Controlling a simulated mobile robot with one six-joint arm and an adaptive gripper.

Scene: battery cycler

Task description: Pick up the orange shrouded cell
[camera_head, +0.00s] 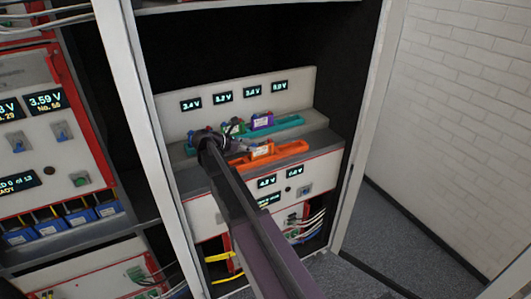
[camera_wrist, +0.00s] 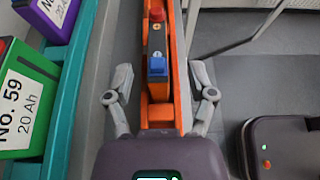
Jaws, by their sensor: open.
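An orange holder or tray (camera_head: 282,153) lies on the shelf's front edge. It also shows in the wrist view (camera_wrist: 182,75), running up the picture. In it stands a narrow cell (camera_wrist: 157,42) with a dark top, a red terminal and a blue terminal. In the head view the cell (camera_head: 262,152) shows a pale label; whether its shroud is orange is hard to tell from the tray. My gripper (camera_wrist: 165,78) is open, its fingers on both sides of the orange tray near the blue terminal. I cannot tell its height above the cell.
A teal tray (camera_head: 287,122) behind holds a purple cell (camera_head: 262,121) and a green cell (camera_head: 232,127). In the wrist view the green No. 59 cell (camera_wrist: 28,100) is left of my gripper. Cabinet posts (camera_head: 362,130) flank the shelf.

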